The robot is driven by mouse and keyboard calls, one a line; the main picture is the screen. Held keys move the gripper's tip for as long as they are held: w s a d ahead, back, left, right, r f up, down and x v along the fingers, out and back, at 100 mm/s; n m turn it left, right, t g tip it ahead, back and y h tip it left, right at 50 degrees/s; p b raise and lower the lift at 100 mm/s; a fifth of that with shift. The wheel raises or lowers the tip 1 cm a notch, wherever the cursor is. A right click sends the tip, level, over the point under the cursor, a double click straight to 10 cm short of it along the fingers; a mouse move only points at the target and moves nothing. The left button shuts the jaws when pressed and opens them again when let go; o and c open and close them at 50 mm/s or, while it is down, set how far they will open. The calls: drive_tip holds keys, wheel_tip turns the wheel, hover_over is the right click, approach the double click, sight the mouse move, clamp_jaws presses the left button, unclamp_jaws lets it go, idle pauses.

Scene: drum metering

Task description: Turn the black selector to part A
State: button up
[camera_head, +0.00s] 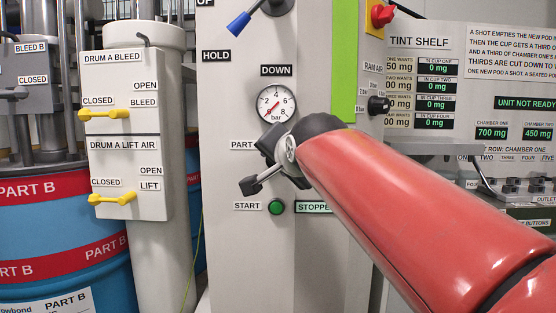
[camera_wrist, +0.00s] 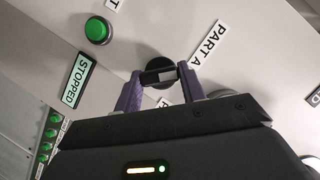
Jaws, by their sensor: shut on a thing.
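The black selector (camera_wrist: 155,63) is a round black knob with a grip bar on the grey panel. In the wrist view, the two purple fingers of my gripper (camera_wrist: 158,77) are shut on its bar, one on each side. The PART A label (camera_wrist: 208,47) is beside the selector, toward the upper right of that view. A second white label below the knob is mostly hidden by my gripper. In the head view, my gripper (camera_head: 262,170) is at the panel beside a partly covered PART label (camera_head: 242,145), and it hides the selector. I cannot tell which way the selector points.
A pressure gauge (camera_head: 276,104) is just above my gripper. The green START button (camera_head: 276,207) and STOPPED display (camera_head: 314,207) are just below it. Yellow-handled valves (camera_head: 105,114) are at left, and a black knob (camera_head: 378,105) is at right.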

drive_tip(key=shift+f, duration=0.1)
drive_tip(key=o, duration=1)
drive_tip(key=b+v, duration=0.1)
drive_tip(key=v, duration=0.6)
drive_tip(key=shift+s+d, duration=0.1)
drive_tip(key=shift+s, duration=0.3)
drive_tip(key=s+d+f+n+g+h, duration=0.1)
drive_tip(key=s+f, duration=0.5)
drive_tip(key=f, duration=0.6)
drive_tip(key=s+d+f+n+g+h, duration=0.1)
drive_tip(key=s+d+f+n+g, duration=0.2)
drive_tip(key=f, duration=0.9)
drive_tip(key=s+d+f+n+g+h, duration=0.1)
drive_tip(key=s+d+f+g, duration=0.3)
drive_tip(key=s+d+f, duration=0.5)
drive_tip(key=shift+s+d+f+n+g+h, duration=0.1)
drive_tip(key=shift+s+f+n+g+h, duration=0.2)
drive_tip(key=shift+f, duration=0.6)
drive_tip(key=shift+s+f+n+g, duration=0.1)
drive_tip(key=shift+s+f+n, duration=0.35)
drive_tip(key=shift+f, duration=0.4)
